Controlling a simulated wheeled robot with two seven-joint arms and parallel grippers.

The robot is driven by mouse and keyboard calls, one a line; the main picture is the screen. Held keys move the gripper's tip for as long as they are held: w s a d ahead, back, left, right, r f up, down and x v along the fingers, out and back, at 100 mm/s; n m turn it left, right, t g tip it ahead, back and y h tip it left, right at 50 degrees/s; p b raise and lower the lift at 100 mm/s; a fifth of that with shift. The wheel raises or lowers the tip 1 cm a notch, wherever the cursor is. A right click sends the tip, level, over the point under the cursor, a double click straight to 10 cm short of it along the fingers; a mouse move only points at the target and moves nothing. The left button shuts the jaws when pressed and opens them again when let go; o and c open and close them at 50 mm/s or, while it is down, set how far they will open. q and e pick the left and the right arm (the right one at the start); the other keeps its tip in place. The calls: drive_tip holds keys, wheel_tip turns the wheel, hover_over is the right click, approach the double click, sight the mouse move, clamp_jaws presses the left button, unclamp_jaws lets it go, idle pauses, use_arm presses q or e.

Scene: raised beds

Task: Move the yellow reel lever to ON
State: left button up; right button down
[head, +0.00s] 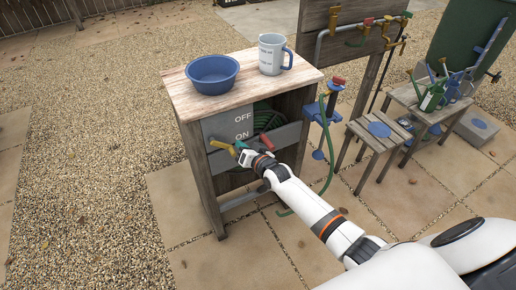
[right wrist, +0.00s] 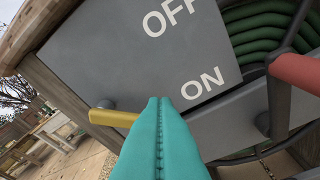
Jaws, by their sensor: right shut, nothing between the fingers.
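The yellow reel lever (head: 219,145) is on the grey front panel (head: 215,126) of the wooden stand, at its lower left. In the right wrist view the lever (right wrist: 114,118) runs from its grey pivot at the left toward the right, a little below the white ON label (right wrist: 202,83). The OFF label (right wrist: 170,15) is higher up. My right gripper (head: 239,149) is shut and empty at the lever's right end. Its teal fingers (right wrist: 158,102) cover that end in the wrist view, so I cannot tell whether they touch it. My left gripper is out of view.
A red-handled crank (right wrist: 296,72) is close on the right, with the green hose (right wrist: 262,28) behind it. A blue bowl (head: 212,74) and a measuring jug (head: 271,54) stand on the top. A tap post (head: 324,104) is right of the stand. Gravel lies open at left.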

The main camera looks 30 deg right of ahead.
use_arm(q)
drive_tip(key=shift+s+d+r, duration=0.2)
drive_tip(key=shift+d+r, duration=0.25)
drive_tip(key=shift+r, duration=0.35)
use_arm(e)
drive_tip(key=d+r+v, duration=0.1)
drive_tip(key=v, duration=0.9)
drive_tip(key=shift+r, duration=0.2)
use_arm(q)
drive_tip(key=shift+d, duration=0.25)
use_arm(e)
drive_tip(key=shift+f, duration=0.1)
